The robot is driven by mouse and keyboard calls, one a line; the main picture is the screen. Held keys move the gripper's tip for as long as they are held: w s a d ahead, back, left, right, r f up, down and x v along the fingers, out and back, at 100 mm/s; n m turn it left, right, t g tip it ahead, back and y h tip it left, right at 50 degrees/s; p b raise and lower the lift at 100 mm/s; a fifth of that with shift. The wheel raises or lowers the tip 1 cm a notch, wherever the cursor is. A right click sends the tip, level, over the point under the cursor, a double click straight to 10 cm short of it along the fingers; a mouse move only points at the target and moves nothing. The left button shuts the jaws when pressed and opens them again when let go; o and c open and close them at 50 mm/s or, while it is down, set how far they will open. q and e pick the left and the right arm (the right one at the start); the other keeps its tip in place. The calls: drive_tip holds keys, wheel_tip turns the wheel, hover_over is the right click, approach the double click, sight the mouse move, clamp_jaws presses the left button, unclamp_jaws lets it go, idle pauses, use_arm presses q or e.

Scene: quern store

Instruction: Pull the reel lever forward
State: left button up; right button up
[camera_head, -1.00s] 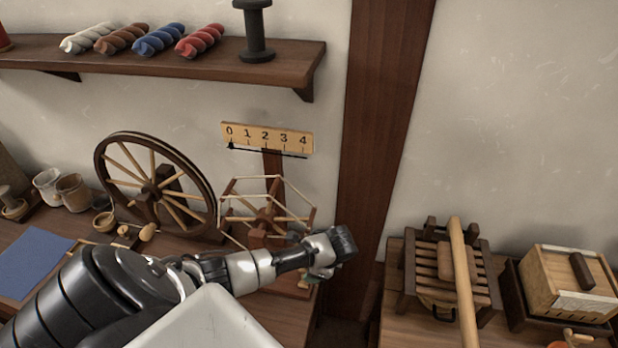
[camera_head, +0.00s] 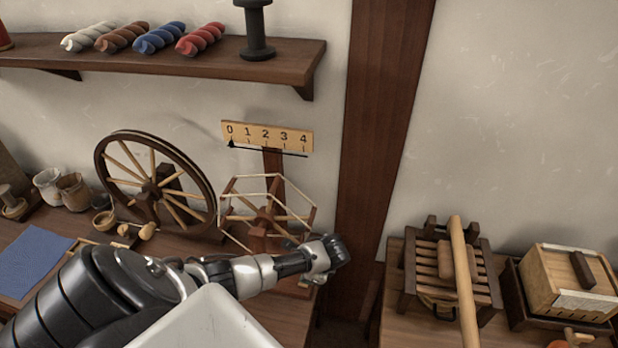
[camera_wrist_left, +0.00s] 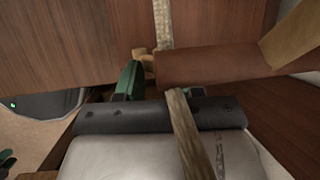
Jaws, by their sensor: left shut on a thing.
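The reel (camera_head: 264,216), a light wooden frame on a reddish-brown hub and post, stands on the bench to the right of the spinning wheel. My left gripper (camera_head: 318,275) is at the reel's lower right, shut; the lever in its jaws is mostly hidden by the wrist in the head view. In the left wrist view, my gripper's green finger (camera_wrist_left: 129,79) is beside a small tan wooden knob (camera_wrist_left: 143,62) and a brown cylinder (camera_wrist_left: 210,62). A pale reel bar (camera_wrist_left: 187,135) crosses close in front of the camera. My right gripper is out of view.
A 0–4 scale board (camera_head: 267,136) above the reel has its black pointer at 0. The spinning wheel (camera_head: 152,184) stands close left. A dark wooden post (camera_head: 375,130) rises behind. A second bench at right holds a slatted press (camera_head: 430,262) and a wooden box (camera_head: 570,280).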

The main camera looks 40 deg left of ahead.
use_arm(q)
drive_tip(key=shift+c, duration=0.2)
drive_tip(key=shift+s, duration=0.1)
drive_tip(key=shift+s+r+t+p, duration=0.1)
drive_tip(key=shift+r+t+p, duration=0.1)
drive_tip(key=shift+t+p, duration=0.3)
drive_tip(key=shift+s+d+r+n+t+y+p, duration=0.1)
drive_tip(key=shift+s+d+n+t+y+p, duration=0.25)
drive_tip(key=shift+t+y+p, duration=0.45)
drive_tip(key=shift+s+d+t+y+p, duration=0.15)
drive_tip(key=shift+s+t+y+p, duration=0.2)
drive_tip(key=shift+t, duration=0.35)
drive_tip(key=shift+s+f+n+t, duration=0.15)
drive_tip(key=shift+f+n+t, duration=0.05)
drive_tip(key=shift+n+t, duration=0.1)
drive_tip(key=shift+s+d+f+n+t+y+b, duration=0.15)
drive_tip(key=shift+s+t+y+b, duration=0.1)
drive_tip(key=shift+t+y+b, duration=0.25)
drive_tip(key=shift+s+d+f+n+t+y+b, duration=0.1)
drive_tip(key=shift+s+d+t+y+b, duration=0.1)
drive_tip(key=shift+t+y+b, duration=0.3)
drive_tip(key=t+b, duration=0.1)
drive_tip(key=t+y+b, duration=0.1)
drive_tip(key=shift+s+d+f+n+y+b, duration=0.15)
drive_tip(key=shift+s+n+y+b, duration=0.15)
drive_tip(key=shift+s+b, duration=0.1)
drive_tip(key=shift+t+y+b, duration=0.35)
drive_tip(key=shift+t+b, duration=0.05)
drive_tip(key=shift+b, duration=0.2)
